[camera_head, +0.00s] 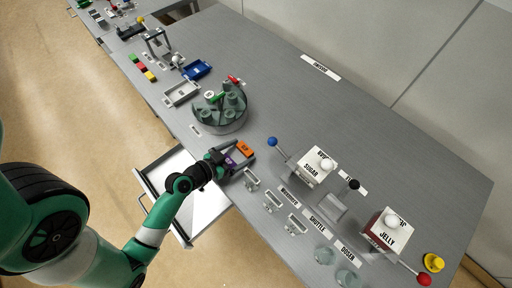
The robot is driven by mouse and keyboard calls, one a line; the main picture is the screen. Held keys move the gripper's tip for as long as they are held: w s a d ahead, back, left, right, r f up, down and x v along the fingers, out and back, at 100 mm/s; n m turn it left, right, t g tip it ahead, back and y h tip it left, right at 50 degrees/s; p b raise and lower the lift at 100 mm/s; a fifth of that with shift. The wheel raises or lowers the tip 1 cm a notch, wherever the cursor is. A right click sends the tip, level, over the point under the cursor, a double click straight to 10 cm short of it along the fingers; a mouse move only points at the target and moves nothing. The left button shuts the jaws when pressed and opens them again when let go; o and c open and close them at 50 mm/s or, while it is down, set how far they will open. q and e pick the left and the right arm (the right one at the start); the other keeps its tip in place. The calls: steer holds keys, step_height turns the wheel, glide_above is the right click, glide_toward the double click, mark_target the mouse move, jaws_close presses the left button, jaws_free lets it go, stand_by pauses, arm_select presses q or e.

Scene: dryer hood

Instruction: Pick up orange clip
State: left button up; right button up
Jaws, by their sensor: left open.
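The orange clip (245,149) lies on the grey table near its front edge, beside a purple clip (229,161). My left gripper (238,158) reaches in from the lower left over the table edge. Its jaws are open, with fingers on either side of the clips. I cannot tell whether a finger touches either clip. My right gripper is not in view.
An open drawer (205,210) sticks out below my left arm. A round green-grey holder (219,113) stands behind the clips. The sugar box (313,168) with a blue-knobbed lever stands to the right. Small grey holders (251,179) line the front edge.

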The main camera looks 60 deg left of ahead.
arm_select(q)
steer(key=shift+w, duration=0.15)
steer(key=shift+s+d, duration=0.1)
steer(key=shift+s, duration=0.15)
steer(key=shift+s+f, duration=0.1)
steer(key=shift+s, duration=0.05)
steer(key=shift+c, duration=1)
steer(key=c, duration=1)
steer(key=shift+o, duration=0.2)
step_height(320, 180, up, 28)
steer(key=p, duration=1.9)
